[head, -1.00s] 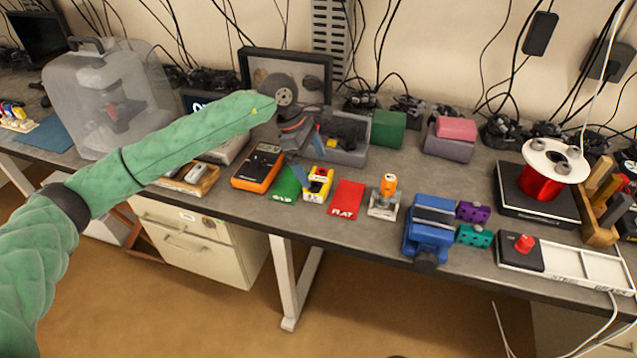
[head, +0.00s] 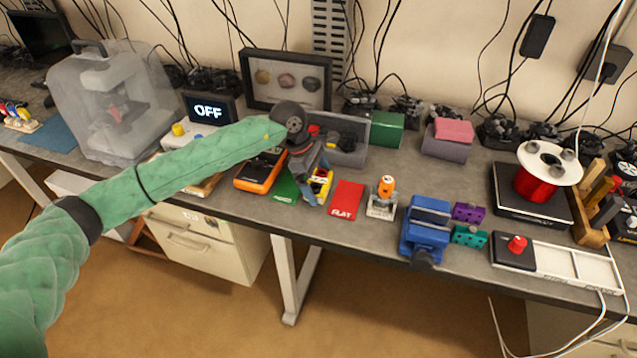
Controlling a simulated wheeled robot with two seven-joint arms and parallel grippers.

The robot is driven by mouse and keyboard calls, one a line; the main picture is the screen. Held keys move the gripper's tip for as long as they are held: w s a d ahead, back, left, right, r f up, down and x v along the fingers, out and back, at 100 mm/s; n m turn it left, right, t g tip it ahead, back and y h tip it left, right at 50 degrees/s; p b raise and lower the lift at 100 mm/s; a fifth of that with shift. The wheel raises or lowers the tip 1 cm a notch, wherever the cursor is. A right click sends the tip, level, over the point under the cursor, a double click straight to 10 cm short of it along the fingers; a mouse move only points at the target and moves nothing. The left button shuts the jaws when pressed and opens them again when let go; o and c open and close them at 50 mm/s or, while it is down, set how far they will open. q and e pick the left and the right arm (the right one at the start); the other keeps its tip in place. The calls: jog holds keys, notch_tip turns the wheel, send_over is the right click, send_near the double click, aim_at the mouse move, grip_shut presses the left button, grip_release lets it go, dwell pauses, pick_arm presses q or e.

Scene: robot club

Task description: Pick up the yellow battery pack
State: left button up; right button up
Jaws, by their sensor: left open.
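The yellow battery pack (head: 325,185) lies on the grey bench between a green card (head: 285,189) and a red card marked FLAT (head: 346,199). Some red and dark parts show on it. My left gripper (head: 314,188) comes in from the left and points down over the pack. Its jaws are open, and the near finger covers the pack's left side. I cannot tell whether the fingers touch the pack or are still above it. My right gripper is not in view.
An orange multimeter (head: 259,171) lies left of the green card. A blue vise (head: 425,228) sits farther right.

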pick_arm(q)
jog(key=shift+f, duration=0.1)
jog(key=c, duration=0.9)
jog(key=shift+c, duration=1.1)
jog(key=shift+r, duration=0.2)
